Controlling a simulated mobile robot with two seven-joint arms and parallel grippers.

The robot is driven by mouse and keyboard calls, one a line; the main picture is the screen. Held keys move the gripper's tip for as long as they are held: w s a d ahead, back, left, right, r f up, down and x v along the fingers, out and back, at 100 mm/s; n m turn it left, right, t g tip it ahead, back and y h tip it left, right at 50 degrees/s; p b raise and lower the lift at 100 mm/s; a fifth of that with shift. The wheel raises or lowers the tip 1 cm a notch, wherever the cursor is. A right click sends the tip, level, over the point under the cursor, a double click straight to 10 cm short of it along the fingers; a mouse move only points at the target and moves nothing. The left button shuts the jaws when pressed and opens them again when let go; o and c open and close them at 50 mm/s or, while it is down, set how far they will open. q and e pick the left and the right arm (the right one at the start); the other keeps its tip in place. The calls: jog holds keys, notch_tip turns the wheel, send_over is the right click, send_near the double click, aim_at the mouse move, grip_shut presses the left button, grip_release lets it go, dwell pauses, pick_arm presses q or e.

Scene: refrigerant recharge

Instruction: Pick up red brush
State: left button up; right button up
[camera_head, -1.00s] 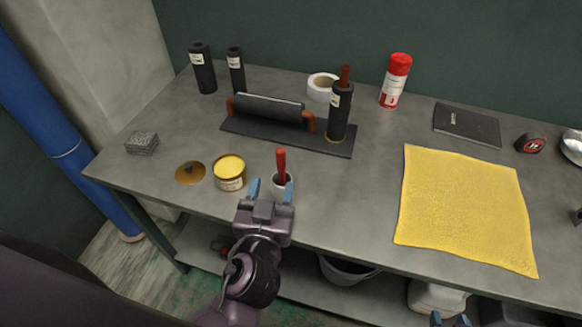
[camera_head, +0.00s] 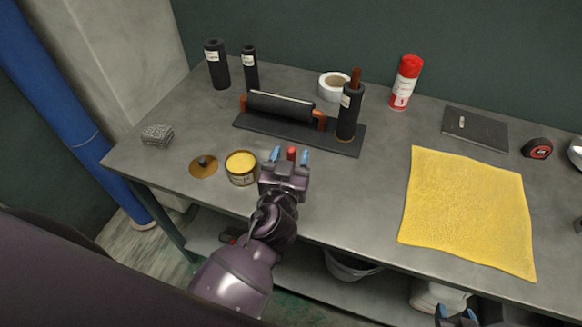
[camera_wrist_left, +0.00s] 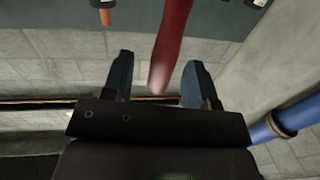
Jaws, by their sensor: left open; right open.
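The red brush (camera_head: 291,153) shows in the head view only as the tip of its red handle, standing up between my left gripper's fingers. Its lower part and the cup it stands in are hidden behind my left gripper (camera_head: 290,157). In the left wrist view the red handle (camera_wrist_left: 170,45) runs down from the top edge, with its end between the two blue fingertips of the left gripper (camera_wrist_left: 158,80). The fingers are open, with a gap visible on the left side of the handle. My right gripper (camera_head: 457,318) is open at the bottom edge, away from the brush.
An open yellow tin (camera_head: 241,168) stands just left of my left gripper, with a brass lid (camera_head: 203,167) beside it. A black roller stand (camera_head: 300,131) and a dark cylinder (camera_head: 349,112) are behind. A yellow cloth (camera_head: 468,212) covers the right side of the grey bench (camera_head: 350,195).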

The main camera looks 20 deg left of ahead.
pick_arm(q)
jog(key=w, duration=0.2)
jog(key=shift+w+a, duration=0.15)
jog(key=shift+w, duration=0.15)
pick_arm(e)
jog(key=shift+w+r, duration=0.3)
jog(key=shift+r, duration=0.3)
jog(key=shift+w, duration=0.1)
pick_arm(q)
jog(key=c, duration=0.4)
grip_shut()
jog(key=shift+r, duration=0.15)
pick_arm(e)
jog(key=shift+s, duration=0.25)
